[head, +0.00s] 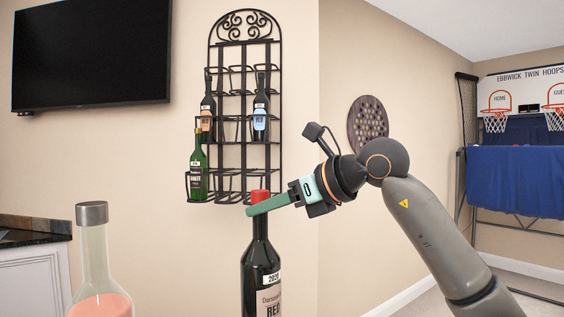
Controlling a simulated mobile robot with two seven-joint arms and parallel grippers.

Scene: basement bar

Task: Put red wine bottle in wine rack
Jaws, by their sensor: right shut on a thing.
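The red wine bottle (262,270) is dark, with a red cap and a label reading RED, and stands upright at the lower middle of the head view; its base is cut off by the frame. My right gripper (262,203) is shut on its neck, just below the cap. The wine rack (276,105) is a black metal wall rack behind and above the bottle. It holds two dark bottles, one at its left (208,105) and one at its right (260,112), and a green bottle (197,165) low at the left. My left gripper is not in view.
A clear bottle with pink liquid (100,285) and a grey cap stands at the front left, apart from the red wine bottle. A dark-topped counter (35,230) is at the left edge. A television (92,55) hangs on the wall. A basketball game (520,150) stands far right.

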